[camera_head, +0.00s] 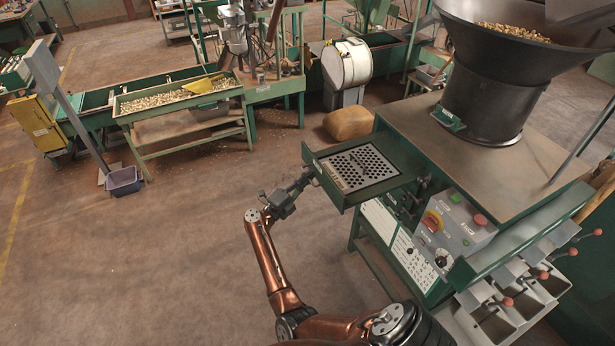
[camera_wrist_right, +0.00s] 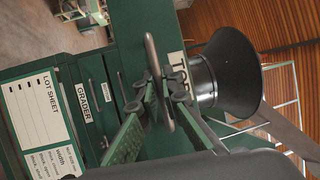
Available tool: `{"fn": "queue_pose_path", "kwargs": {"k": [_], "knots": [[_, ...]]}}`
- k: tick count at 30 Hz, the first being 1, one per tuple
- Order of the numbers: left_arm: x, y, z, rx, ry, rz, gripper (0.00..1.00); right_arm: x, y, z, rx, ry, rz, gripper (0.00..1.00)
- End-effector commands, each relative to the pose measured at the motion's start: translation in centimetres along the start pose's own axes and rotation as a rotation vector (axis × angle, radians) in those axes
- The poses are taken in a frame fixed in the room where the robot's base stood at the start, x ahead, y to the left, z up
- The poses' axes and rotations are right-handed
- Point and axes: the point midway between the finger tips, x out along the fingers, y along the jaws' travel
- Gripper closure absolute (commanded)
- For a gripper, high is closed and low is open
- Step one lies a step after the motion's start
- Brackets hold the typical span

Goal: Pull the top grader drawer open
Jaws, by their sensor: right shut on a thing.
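The top grader drawer (camera_head: 372,191) stands well out of the green grader cabinet in the head view, with a perforated metal plate (camera_head: 360,167) inside. My right gripper (camera_head: 306,180) is at the front of the drawer, shut on its handle. In the right wrist view the grey handle bar (camera_wrist_right: 153,55) runs between the two fingers of my right gripper (camera_wrist_right: 160,92). A label reading TOP (camera_wrist_right: 178,68) shows beside it on the drawer front, partly covered. My left gripper is not in view.
A black hopper (camera_head: 492,95) with nuts stands on the cabinet top. A control box (camera_head: 455,222) with a red button and several levers are at right. A tan sack (camera_head: 348,123) lies behind the drawer. The floor left of the drawer is clear.

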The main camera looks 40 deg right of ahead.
Motion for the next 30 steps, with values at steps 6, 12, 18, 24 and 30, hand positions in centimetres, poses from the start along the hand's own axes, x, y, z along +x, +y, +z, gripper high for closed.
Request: {"fn": "queue_pose_path", "kwargs": {"k": [6,12,18,24,30], "knots": [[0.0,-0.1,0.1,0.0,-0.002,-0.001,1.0,0.0,0.3,-0.1,-0.003,0.002,0.003,0.87],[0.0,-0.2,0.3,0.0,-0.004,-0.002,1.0,0.0,0.1,0.0,-0.001,0.0,0.002,0.76],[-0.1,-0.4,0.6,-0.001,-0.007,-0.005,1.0,0.0,0.1,0.0,0.0,-0.001,0.001,0.76],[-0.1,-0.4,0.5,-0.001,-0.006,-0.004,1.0,0.3,-1.6,-0.1,0.004,0.0,0.001,0.76],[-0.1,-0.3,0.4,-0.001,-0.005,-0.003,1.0,1.1,-5.8,-0.5,0.009,0.003,-0.005,0.74]]}}
